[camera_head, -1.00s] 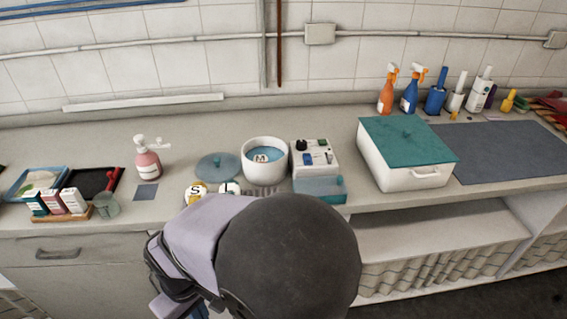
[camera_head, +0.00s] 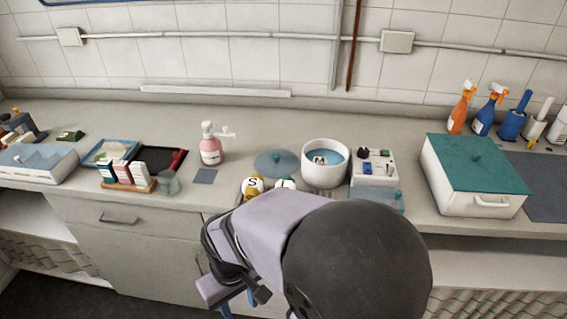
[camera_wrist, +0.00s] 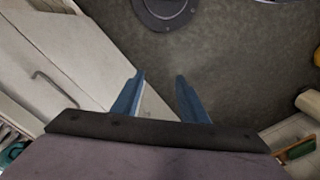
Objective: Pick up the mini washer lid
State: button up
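The mini washer lid, a round translucent blue disc with a small knob (camera_head: 277,163), lies on the counter in the head view. It is just left of the mini washer, a white round tub (camera_head: 325,175) with a blue inside and an "M", beside a control box (camera_head: 374,168). My gripper (camera_wrist: 158,82) shows two blue fingers spread apart in the wrist view, with nothing between them. It points at the dark floor beside the cabinet front, away from the lid. In the head view my arm is in front of the counter, and most of the gripper is hidden.
Round "S" and "L" containers (camera_head: 252,187) stand in front of the lid, partly hidden by my arm. A pink pump bottle (camera_head: 211,150) stands to its left. A white box with a teal lid (camera_head: 472,163) stands to the right. The counter behind the lid is clear.

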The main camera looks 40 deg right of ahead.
aim_at(277, 155)
jog(key=w+d+r+m+t+y+p, duration=0.1)
jog(key=w+d+r+m, duration=0.1)
jog(key=w+m, duration=0.35)
jog(key=w+d+r+m, duration=0.2)
jog(key=w+m, duration=0.2)
jog(key=w, duration=0.2)
jog(key=w+d+r+m+t, duration=0.1)
jog(key=w+d+r+m, duration=0.1)
jog(key=w+d+m, duration=0.3)
jog(key=w+d+r+m+t+y+p, duration=0.1)
jog(key=w+d+r+m, duration=0.1)
jog(key=w+d+m, duration=0.3)
jog(key=w+d+r+m+t+p, duration=0.1)
jog(key=w+d+r+m, duration=0.1)
jog(key=w+d+m, duration=0.4)
jog(key=shift+d, duration=0.5)
jog(key=w+d+m+t+p, duration=0.2)
jog(key=d+m, duration=0.6)
jog(key=d, duration=0.8)
jog(key=shift+h, duration=0.4)
jog(key=shift+p+x, duration=1.75)
jog(key=shift+x, duration=1.65)
jog(key=shift+w+a+r, duration=0.1)
jog(key=shift+w+r, duration=0.05)
grip_shut()
